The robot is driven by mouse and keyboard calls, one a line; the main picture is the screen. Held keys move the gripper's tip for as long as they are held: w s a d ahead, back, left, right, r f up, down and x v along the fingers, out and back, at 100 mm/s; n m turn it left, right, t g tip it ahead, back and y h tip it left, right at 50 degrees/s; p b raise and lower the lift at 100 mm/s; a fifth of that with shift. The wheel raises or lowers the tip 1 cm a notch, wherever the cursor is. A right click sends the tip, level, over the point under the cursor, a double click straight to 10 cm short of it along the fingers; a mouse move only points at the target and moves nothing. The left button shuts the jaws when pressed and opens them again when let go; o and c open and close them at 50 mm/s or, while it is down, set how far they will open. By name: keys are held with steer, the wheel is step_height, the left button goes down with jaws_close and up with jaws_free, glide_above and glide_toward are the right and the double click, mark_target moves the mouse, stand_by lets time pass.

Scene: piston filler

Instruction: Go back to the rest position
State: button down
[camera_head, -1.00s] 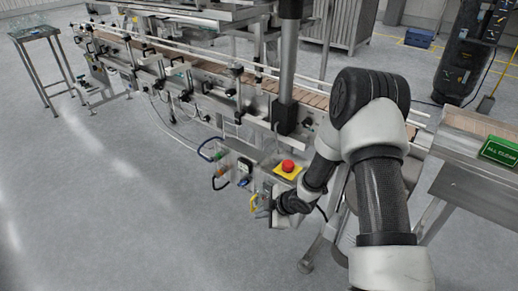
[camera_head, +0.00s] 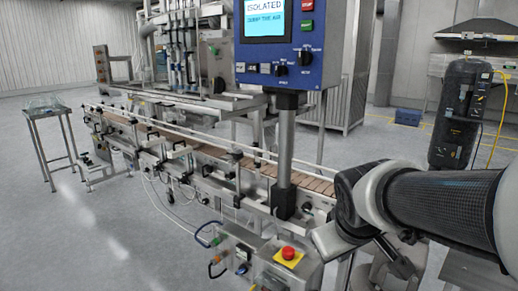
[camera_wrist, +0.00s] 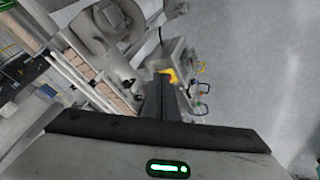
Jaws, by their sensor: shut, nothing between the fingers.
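My gripper (camera_wrist: 167,100) shows in the wrist view with its dark fingers together and nothing between them. It hangs above the floor and machine side, with the yellow-backed stop button beyond its fingertips. In the head view my arm reaches in from the right edge, in front of the conveyor's right end. My gripper's fingers cannot be made out clearly there. The control box with the red emergency stop (camera_head: 288,253) on its yellow plate stands left of my arm, apart from it.
The conveyor (camera_head: 200,150) runs from back left to my arm. A blue control panel (camera_head: 280,50) on a post reads "ISOLATED". The floor at front left is clear.

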steer(key=s+a+r+m+y, duration=0.1)
steer(key=s+m, duration=0.1)
steer(key=s, duration=0.4)
steer(key=s+a+r+m, duration=0.2)
steer(key=s, duration=0.4)
step_height(320, 180, up, 21)
steer(key=p, duration=2.1)
steer(key=shift+r+g+y+p, duration=0.2)
steer(key=shift+g+y+p, duration=0.1)
steer(key=shift+d, duration=0.1)
